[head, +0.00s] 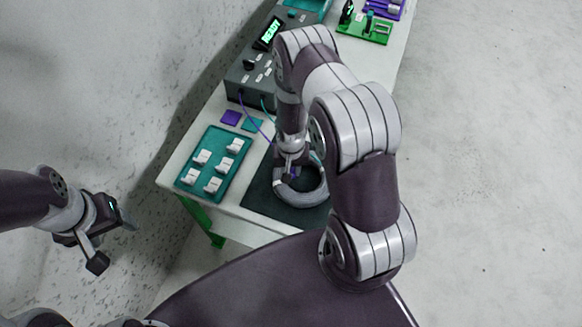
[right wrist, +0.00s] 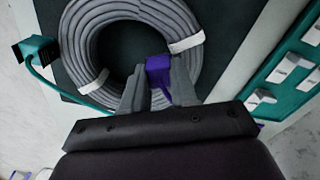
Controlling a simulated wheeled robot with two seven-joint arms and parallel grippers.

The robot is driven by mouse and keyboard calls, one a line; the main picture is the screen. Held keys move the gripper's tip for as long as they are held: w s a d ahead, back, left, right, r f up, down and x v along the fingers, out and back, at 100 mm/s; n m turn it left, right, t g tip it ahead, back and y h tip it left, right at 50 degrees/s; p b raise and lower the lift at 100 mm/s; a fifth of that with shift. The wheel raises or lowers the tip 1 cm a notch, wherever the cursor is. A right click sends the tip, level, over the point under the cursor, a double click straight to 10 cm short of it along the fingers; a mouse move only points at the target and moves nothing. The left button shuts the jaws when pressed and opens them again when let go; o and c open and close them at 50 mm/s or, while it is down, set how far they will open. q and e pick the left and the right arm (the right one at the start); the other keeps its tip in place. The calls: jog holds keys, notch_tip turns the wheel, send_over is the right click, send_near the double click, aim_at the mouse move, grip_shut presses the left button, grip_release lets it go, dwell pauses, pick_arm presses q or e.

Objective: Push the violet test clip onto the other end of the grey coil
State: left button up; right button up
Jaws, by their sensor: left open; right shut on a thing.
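The grey coil (head: 312,192) lies on a dark mat (head: 258,190) on the table; it fills the upper part of the right wrist view (right wrist: 82,40), with white bands around it. My right gripper (head: 290,174) is over the coil and shut on the violet test clip (right wrist: 158,72). In the right wrist view the clip sits between the fingers at the coil's inner edge; I cannot tell whether it touches the coil. A teal clip (right wrist: 36,54) is beside the coil at the left of that view. My left gripper (head: 112,240) is open and empty, left of the table.
A dark tester box (head: 250,82) with a lit "READY" display stands behind the coil; violet and teal leads run from it. A teal tray (head: 222,150) with several white pieces lies left of the mat. A green stand (head: 365,30) is at the back.

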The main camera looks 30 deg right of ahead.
jog(key=shift+f+b, duration=0.6)
dwell(2.1)
jog(key=shift+s+f, duration=0.15)
dwell(0.7)
jog(key=o, duration=0.7)
jog(key=shift+s, duration=0.1)
jog(key=shift+c, duration=0.2)
jog(key=shift+o, duration=0.4)
jog(key=o, duration=0.3)
jog(key=shift+o, duration=0.3)
jog(key=shift+s+d, duration=0.1)
jog(key=shift+d, duration=0.05)
jog(key=shift+f, duration=0.1)
